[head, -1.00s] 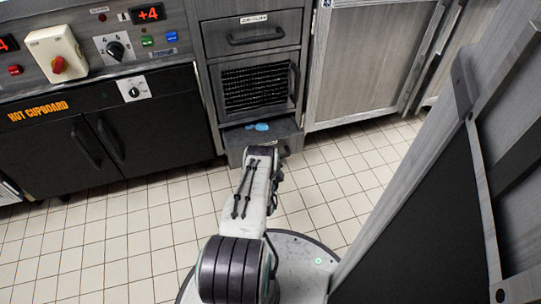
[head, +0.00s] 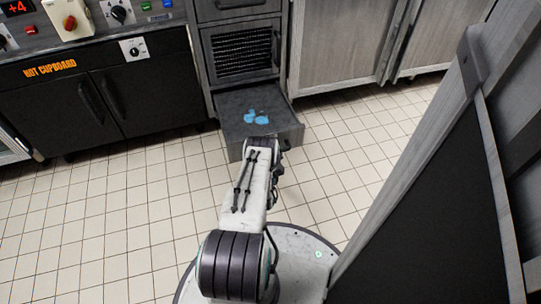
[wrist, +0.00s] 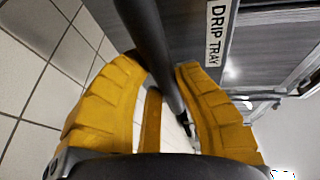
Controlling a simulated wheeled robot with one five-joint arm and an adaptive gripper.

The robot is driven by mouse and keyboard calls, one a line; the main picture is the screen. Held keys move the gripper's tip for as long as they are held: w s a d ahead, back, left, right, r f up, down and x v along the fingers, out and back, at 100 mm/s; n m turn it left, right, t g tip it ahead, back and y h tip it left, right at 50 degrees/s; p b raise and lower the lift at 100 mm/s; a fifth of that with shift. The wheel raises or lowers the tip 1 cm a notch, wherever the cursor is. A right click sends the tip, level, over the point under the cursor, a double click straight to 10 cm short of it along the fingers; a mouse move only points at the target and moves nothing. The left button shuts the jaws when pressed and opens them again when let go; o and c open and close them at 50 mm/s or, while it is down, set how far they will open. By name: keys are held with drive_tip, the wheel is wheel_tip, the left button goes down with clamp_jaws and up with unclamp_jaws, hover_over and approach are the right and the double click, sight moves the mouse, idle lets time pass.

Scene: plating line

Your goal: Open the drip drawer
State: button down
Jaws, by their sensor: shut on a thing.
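The drip drawer (head: 233,112) is the lowest drawer of the grey unit in the head view. It stands well out from the unit, and blue puddles (head: 256,117) show on its floor. In the wrist view its front (wrist: 190,30) carries a "DRIP TRAY" label (wrist: 216,32). My gripper's yellow fingers (wrist: 155,100) are shut around the dark bar handle (wrist: 160,45) of the drawer. In the head view my arm hides the gripper and the handle.
The black hot cupboard (head: 125,90) stands left of the drawer. Grey doors (head: 345,45) are at the right of the unit. A tall grey panel (head: 430,200) rises close on my right. The tiled floor (head: 110,220) at the left is clear.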

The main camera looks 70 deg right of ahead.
drive_tip(key=shift+a+f, duration=0.2)
drive_tip(key=c, duration=1.5)
unclamp_jaws()
drive_tip(key=o, duration=0.6)
drive_tip(key=shift+d+r, duration=0.1)
drive_tip(key=shift+r, duration=0.1)
